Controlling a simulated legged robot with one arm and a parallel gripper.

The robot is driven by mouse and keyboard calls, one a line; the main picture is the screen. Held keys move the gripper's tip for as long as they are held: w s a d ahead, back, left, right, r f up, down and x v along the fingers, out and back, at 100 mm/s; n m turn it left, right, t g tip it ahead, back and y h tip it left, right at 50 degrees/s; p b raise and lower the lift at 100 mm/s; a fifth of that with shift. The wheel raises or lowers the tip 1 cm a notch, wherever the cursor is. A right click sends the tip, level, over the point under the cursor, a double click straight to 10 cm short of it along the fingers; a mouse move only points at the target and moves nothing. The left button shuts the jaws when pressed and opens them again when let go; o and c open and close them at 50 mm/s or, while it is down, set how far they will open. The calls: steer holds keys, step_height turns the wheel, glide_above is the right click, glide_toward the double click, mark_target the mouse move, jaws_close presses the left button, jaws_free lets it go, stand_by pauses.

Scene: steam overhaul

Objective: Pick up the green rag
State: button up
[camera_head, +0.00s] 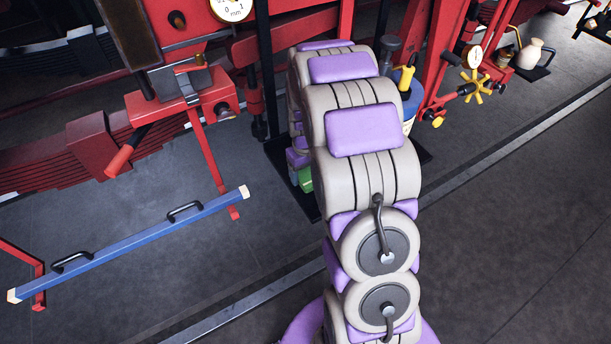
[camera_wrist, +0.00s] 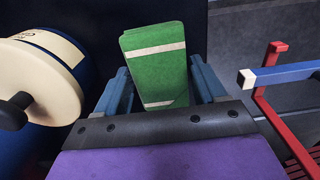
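The green rag (camera_wrist: 158,75) is a folded green bundle with pale stripes, in the middle of the wrist view. My gripper (camera_wrist: 160,82) has its two blue-grey fingers wide apart, one on each side of the rag, with narrow dark gaps beside it. I see no clear grip on it. In the head view a small green patch of the rag (camera_head: 305,180) shows at the left edge of my arm, which hides the rest. My gripper is mostly hidden there too.
A blue drum-like thing with a cream end (camera_wrist: 40,80) is close left in the wrist view. A blue bar with black handles (camera_head: 130,243) stretches across the left of the head view. Red machinery (camera_head: 190,100) stands behind. The floor at right is clear.

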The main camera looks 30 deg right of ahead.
mark_target(306, 174)
steer(key=c, duration=0.6)
steer(key=shift+r, duration=0.1)
steer(key=shift+r+p, duration=0.65)
steer(key=shift+r, duration=0.95)
steer(key=shift+s+r, duration=0.15)
steer(key=shift+s, duration=0.15)
steer(key=s+p, duration=0.1)
steer(key=s, duration=0.4)
steer(key=s+a+r, duration=0.1)
steer(key=s, duration=0.4)
steer(key=s+a+p, duration=0.1)
steer(key=s, duration=0.4)
steer(key=shift+s+a+r+p, duration=0.15)
steer(key=shift+s+a+p, duration=0.05)
steer(key=shift+p, duration=0.15)
